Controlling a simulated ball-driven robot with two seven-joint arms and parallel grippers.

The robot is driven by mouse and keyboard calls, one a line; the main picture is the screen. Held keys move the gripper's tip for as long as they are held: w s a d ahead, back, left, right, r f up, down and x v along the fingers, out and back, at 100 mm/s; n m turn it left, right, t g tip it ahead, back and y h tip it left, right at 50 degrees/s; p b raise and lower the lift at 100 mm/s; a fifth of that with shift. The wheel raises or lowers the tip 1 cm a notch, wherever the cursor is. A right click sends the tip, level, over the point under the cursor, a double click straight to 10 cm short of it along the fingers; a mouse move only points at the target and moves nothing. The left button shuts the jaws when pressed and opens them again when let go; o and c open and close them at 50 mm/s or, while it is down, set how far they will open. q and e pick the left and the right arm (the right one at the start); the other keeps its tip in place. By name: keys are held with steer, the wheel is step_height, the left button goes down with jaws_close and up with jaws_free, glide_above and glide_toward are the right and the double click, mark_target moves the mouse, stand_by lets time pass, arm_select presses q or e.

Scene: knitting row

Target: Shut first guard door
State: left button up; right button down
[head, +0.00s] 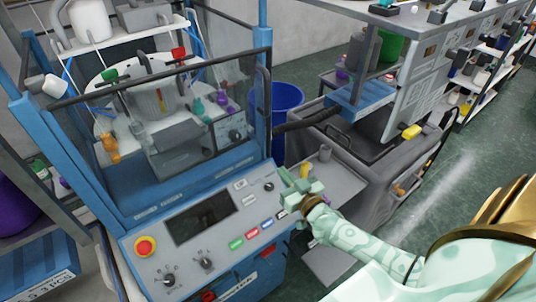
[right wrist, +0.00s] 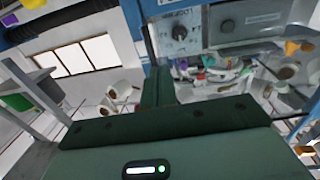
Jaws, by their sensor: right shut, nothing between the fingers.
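The guard door (head: 190,110) is a clear panel with a dark frame on the front of the blue knitting machine (head: 150,190), at the left in the head view. Yarn cones and machine parts show through it. I cannot tell whether it is fully closed. My right gripper (head: 297,186) is shut and empty by the right end of the control panel, below and right of the door, apart from it. My left gripper is not in view.
The sloped control panel (head: 205,235) has a red emergency button (head: 145,246), a dark screen and coloured buttons. A blue bin (head: 285,100) stands behind, beside a grey cart (head: 365,165) with a yellow object (head: 411,131). Green floor (head: 450,170) is open at the right.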

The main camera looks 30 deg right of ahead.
mark_target(263, 149)
steer(key=w+b, duration=0.1)
steer(key=w, duration=0.8)
steer(key=shift+d, duration=0.15)
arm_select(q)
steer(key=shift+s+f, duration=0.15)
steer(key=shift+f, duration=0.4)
arm_select(e)
steer(key=shift+r, duration=0.1)
